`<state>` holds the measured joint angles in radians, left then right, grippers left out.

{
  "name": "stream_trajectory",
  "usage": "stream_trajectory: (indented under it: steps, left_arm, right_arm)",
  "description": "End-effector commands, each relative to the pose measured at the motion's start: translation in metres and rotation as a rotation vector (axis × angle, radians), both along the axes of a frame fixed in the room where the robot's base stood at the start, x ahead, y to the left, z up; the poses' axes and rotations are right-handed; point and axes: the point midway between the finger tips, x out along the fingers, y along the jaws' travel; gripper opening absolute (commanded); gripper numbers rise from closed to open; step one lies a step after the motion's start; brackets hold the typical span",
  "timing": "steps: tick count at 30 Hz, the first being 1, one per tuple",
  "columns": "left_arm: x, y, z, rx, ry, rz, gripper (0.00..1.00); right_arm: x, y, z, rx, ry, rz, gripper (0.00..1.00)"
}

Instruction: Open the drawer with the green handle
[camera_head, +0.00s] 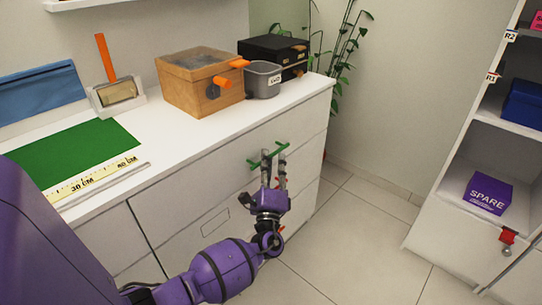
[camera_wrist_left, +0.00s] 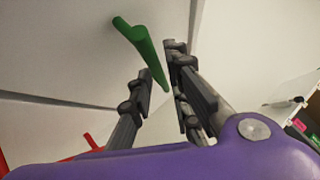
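The green handle (camera_head: 281,147) is a bar on the white front of the upper right drawer (camera_head: 205,178), below the counter. The drawer front looks flush with the cabinet. My left gripper (camera_head: 273,157) reaches the handle with its two fingers spread, and partly hides it. In the left wrist view the green handle (camera_wrist_left: 140,45) runs slantwise between the fingertips of my left gripper (camera_wrist_left: 157,72). The fingers look open and not closed on the bar; whether one touches it I cannot tell. My right gripper is not in view.
A red handle (camera_wrist_left: 65,155) shows lower in the wrist view. On the counter (camera_head: 300,100) stand a wooden box (camera_head: 190,95), a grey bin (camera_head: 262,86) and a black box (camera_head: 262,48). A shelf with a purple SPARE box (camera_head: 487,194) stands right; the tiled floor between is clear.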

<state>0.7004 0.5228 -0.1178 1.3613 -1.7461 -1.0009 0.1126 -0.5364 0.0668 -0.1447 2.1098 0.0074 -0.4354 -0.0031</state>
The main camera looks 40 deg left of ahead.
Motion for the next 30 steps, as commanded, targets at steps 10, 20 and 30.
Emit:
stream_trajectory:
  steps: [10,20,30]
  left_arm:
    - [0.018,0.013,0.009,-0.001,0.001,0.0,0.17]
    - [0.018,0.013,0.009,-0.001,0.002,-0.001,0.0]
    - [0.018,0.013,0.008,-0.001,0.002,-0.001,0.0]
  right_arm:
    - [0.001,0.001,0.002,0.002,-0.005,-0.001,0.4]
    - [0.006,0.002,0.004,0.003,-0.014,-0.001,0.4]
    - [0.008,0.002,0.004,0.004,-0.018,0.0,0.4]
